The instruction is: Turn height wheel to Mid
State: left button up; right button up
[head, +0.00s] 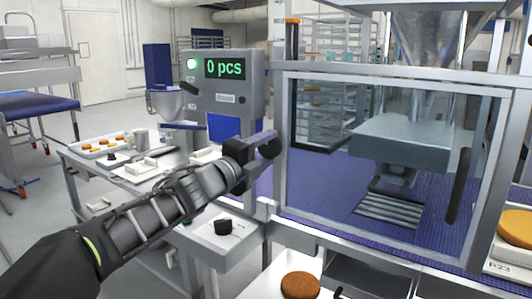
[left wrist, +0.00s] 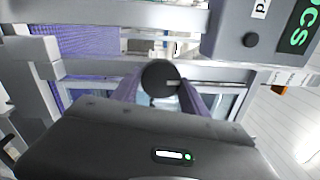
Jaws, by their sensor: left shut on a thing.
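The height wheel (left wrist: 161,77) is a dark round knob with a pale pointer line, seen between my purple fingers in the left wrist view. The pointer line points to the right in that picture. In the head view the wheel (head: 271,147) sits by the machine's left frame post, partly covered by my gripper. My left gripper (head: 262,141) is shut on the wheel; its fingers also show in the left wrist view (left wrist: 160,88). No scale or Mid mark around the wheel is legible. My right gripper is not in view.
A grey counter box (head: 222,85) reading "0 pcs" stands behind my left gripper. A clear guard door (head: 390,72) fronts the press at right. Another dark knob (head: 223,227) sits on a grey box below my arm. A brown round patty (head: 300,285) lies in front.

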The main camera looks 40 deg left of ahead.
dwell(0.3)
pick_arm(q)
jog(key=o, duration=1.4)
jog(key=s, duration=0.5)
jog(key=s+p, duration=0.1)
jog(key=s, duration=0.1)
jog(key=shift+s+d+f, duration=0.1)
jog(key=shift+s+f, duration=0.2)
jog(key=shift+s, duration=0.1)
